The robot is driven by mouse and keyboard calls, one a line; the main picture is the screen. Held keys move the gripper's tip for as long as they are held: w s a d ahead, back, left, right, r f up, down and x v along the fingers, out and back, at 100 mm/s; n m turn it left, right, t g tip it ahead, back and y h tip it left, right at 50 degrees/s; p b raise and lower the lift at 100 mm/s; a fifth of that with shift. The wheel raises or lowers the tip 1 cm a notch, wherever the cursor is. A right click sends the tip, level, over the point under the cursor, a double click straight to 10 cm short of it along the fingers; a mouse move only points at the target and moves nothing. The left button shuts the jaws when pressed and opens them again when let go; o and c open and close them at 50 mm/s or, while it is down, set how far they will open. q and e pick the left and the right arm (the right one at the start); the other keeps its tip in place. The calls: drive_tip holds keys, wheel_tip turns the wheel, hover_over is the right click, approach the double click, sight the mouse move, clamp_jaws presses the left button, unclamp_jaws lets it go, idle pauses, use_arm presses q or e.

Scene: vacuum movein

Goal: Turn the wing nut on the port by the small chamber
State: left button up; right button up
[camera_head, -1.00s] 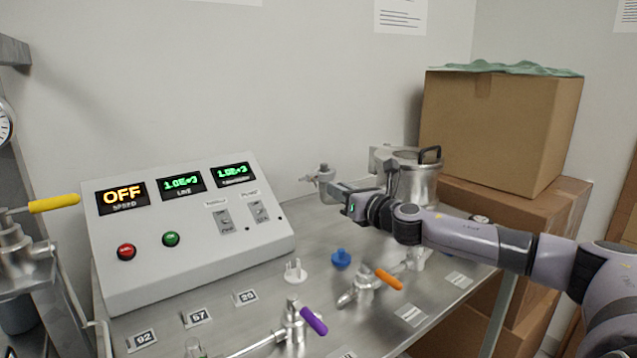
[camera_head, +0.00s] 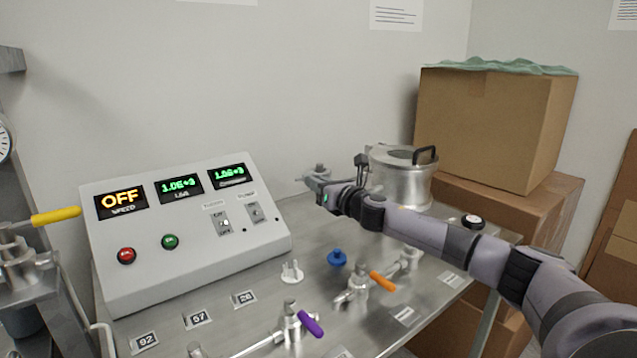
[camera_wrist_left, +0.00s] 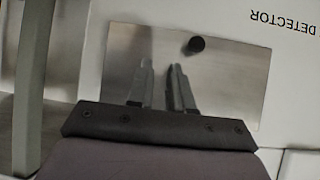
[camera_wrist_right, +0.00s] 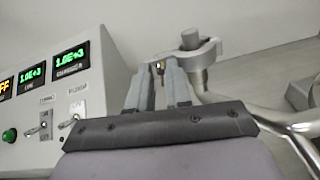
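The small chamber (camera_head: 402,185) is a silvery pot with a black-handled lid at the back of the metal bench. Beside it, on its left, is the port with a metal clamp (camera_head: 318,172), which shows larger in the right wrist view (camera_wrist_right: 190,52). My right gripper (camera_head: 322,188) is at this clamp. Its fingertips (camera_wrist_right: 163,63) are close together at the clamp's left end, where a small brownish bit, perhaps the wing nut, shows. Whether they grip it is unclear. My left gripper (camera_wrist_left: 162,66) has its fingers apart and empty, in front of a metal plate.
The control box (camera_head: 185,235) with displays stands left of the port. Valves with orange (camera_head: 382,281) and purple (camera_head: 311,323) handles, a blue knob (camera_head: 337,258) and a white fitting (camera_head: 291,272) stand on the bench in front. Cardboard boxes (camera_head: 490,125) are stacked at right.

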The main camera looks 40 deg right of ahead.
clamp_jaws()
